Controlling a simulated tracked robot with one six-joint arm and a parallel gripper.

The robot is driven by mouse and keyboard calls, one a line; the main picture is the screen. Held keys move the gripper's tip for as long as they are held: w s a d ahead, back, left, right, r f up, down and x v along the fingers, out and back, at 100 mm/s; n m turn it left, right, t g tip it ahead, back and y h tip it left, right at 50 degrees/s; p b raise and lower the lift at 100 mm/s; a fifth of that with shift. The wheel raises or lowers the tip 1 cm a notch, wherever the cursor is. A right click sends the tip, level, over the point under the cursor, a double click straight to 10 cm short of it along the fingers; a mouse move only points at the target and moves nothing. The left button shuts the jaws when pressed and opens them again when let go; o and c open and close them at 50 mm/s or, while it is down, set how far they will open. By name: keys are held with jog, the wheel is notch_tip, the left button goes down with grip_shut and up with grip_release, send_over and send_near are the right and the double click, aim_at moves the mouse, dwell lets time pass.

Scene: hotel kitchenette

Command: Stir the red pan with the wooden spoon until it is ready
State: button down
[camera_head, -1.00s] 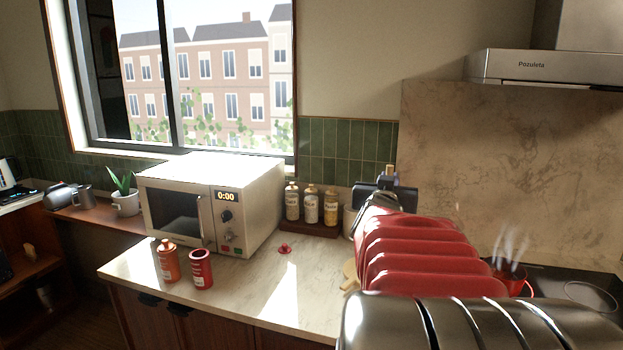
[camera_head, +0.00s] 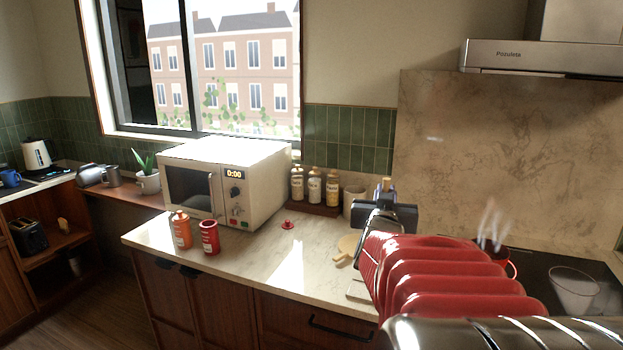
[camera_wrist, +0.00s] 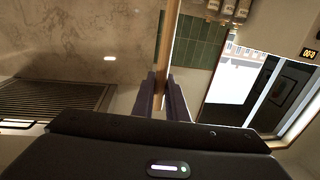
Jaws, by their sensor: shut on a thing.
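My gripper (camera_head: 386,208) is in front of the back wall, above the counter between the spice jars and the hob. In the wrist view my gripper (camera_wrist: 162,98) is shut on the wooden spoon; its handle (camera_wrist: 168,45) runs up from between the fingers. In the head view only the handle's tip (camera_head: 386,184) shows above my gripper; the spoon's other end is hidden. The red pan (camera_head: 493,247) stands on the hob at the right, steaming. My red arm hides much of it, and its contents cannot be seen. The spoon is left of the pan.
The range hood (camera_head: 530,56) hangs above.

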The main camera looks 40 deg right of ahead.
jog(key=w+a+f+n+t+y, duration=0.2)
jog(key=w+a+f, duration=0.4)
jog(key=a, duration=0.9)
jog(key=w+a+f+n+t+y, duration=0.2)
jog(key=w+a+f+n+y, duration=0.3)
jog(key=a+f, duration=0.7)
jog(key=w+a+f+n+t+y, duration=0.3)
jog(key=w+a+f+y, duration=0.4)
jog(key=a, duration=1)
notch_tip(320, 180, down, 3)
jog(key=shift+w+a+r, duration=0.1)
jog(key=shift+w+a, duration=0.2)
